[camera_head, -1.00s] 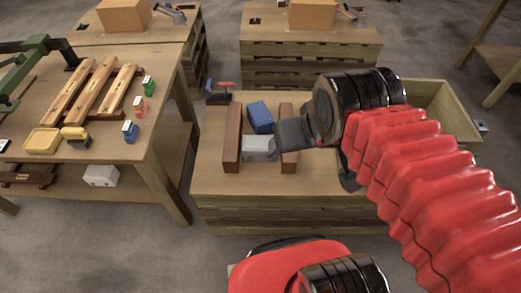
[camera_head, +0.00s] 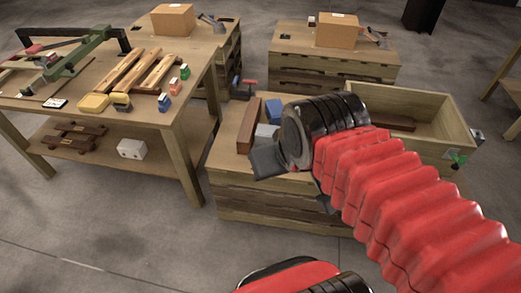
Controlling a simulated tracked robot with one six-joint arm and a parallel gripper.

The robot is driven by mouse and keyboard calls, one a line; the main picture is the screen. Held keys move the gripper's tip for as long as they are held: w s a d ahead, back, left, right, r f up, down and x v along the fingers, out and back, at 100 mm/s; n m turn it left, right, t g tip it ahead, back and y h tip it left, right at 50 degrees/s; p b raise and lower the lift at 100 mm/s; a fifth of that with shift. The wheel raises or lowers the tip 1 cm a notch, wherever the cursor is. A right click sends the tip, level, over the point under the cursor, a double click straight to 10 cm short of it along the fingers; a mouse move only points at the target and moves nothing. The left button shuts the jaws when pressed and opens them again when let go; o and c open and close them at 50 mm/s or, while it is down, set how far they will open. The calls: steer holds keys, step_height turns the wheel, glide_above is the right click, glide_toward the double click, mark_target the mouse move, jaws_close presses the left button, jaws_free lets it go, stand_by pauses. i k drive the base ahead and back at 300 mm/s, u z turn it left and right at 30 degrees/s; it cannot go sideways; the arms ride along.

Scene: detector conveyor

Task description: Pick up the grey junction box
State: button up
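The grey junction box (camera_head: 265,132) sits on the wooden pallet-like stand in the middle, just in front of a blue block (camera_head: 273,109) and right of a brown bar (camera_head: 247,127). Only part of it shows, because my arm and gripper cover the rest. My gripper (camera_head: 266,163) appears as a dark grey end at the front of the stand, in front of and below the box in the picture. Whether it touches the box cannot be told. The gap between its fingers is not visible.
An open wooden crate (camera_head: 448,128) stands at the right of the stand. A workbench (camera_head: 60,97) at left holds wooden bars and small coloured blocks; a white box (camera_head: 132,148) lies on its lower shelf. Cardboard boxes (camera_head: 172,20) stand behind. Floor is clear at front left.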

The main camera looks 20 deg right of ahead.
mark_target(263, 135)
steer(key=u, duration=0.3)
steer(key=k, duration=0.7)
steer(key=u, duration=0.55)
steer(key=i, duration=1.1)
steer(key=u, duration=0.3)
steer(key=i, duration=1.15)
steer(key=z, duration=0.15)
